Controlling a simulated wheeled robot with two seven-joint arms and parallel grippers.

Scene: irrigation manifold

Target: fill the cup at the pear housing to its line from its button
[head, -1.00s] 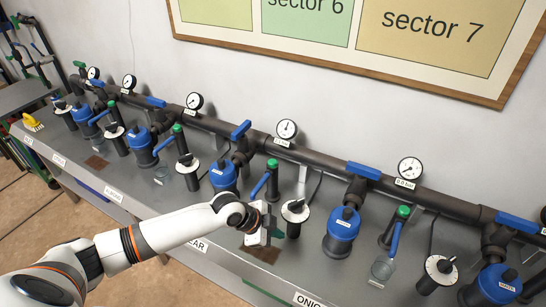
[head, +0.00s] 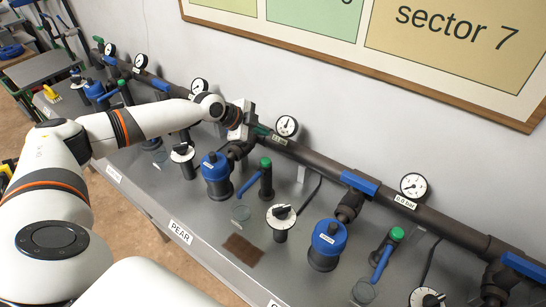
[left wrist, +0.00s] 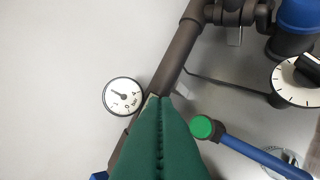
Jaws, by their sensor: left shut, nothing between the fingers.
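The pear housing (head: 217,170) is a blue canister behind the PEAR label (head: 180,231). To its right a clear cup (head: 241,212) stands on the bench below the blue lever (head: 248,185) of a green-capped post (head: 265,164). I cannot make out the cup's level or line. The green button cap (left wrist: 202,127) also shows in the left wrist view. A white dial (head: 281,215) stands to the right. My left gripper (head: 262,130), its green fingers shut and empty, is at the main pipe beside the pear gauge (head: 287,126). It hides the pipe valve there. My right gripper is out of view.
The dark main pipe (head: 325,165) runs along the wall with blue valve handles (head: 360,182). The neighbouring blue housing (head: 327,245) is at the right. A brown patch (head: 243,249) lies on open bench in front of the cup.

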